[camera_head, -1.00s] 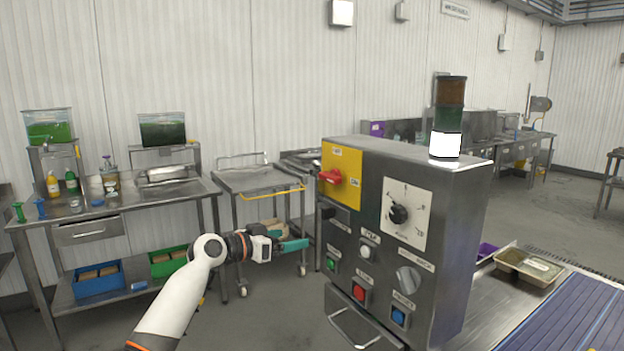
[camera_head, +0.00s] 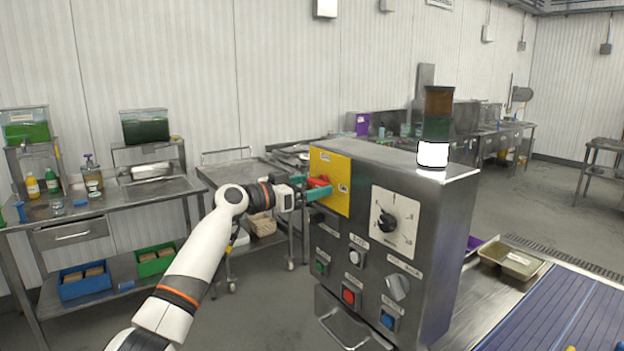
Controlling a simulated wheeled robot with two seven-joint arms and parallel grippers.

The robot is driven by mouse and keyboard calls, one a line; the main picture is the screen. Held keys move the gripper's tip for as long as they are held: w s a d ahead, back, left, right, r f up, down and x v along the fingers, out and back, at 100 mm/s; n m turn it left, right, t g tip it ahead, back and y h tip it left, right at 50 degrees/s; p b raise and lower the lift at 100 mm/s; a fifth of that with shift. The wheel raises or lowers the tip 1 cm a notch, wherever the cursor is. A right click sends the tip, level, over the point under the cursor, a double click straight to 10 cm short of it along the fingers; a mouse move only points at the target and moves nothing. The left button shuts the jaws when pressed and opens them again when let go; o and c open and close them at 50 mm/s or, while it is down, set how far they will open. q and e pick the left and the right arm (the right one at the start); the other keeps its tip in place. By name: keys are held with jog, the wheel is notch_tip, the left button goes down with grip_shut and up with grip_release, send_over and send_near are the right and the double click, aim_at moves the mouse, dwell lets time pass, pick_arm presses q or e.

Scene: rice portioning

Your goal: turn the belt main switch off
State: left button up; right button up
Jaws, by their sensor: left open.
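The belt main switch is a red rotary handle (camera_head: 319,183) on a yellow plate (camera_head: 338,197) at the upper left of the grey control box (camera_head: 420,200). My left gripper (camera_head: 318,190), with teal fingers, is open at the red handle. Its fingers overlap the handle in the picture, one at its upper side and one below. I cannot tell whether they touch it. The handle points left, roughly level, toward the gripper. My right gripper is not in view.
The box also carries a black dial (camera_head: 387,221), a grey knob (camera_head: 397,287), and green, red and blue buttons. A stack light (camera_head: 434,128) stands on top. The blue belt (camera_head: 560,320) runs at the lower right. A steel cart (camera_head: 232,172) stands behind my left arm.

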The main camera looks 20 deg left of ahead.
pick_arm(q)
jog(key=shift+w+d, duration=0.35)
jog(key=shift+w, duration=0.05)
jog(key=c, duration=1)
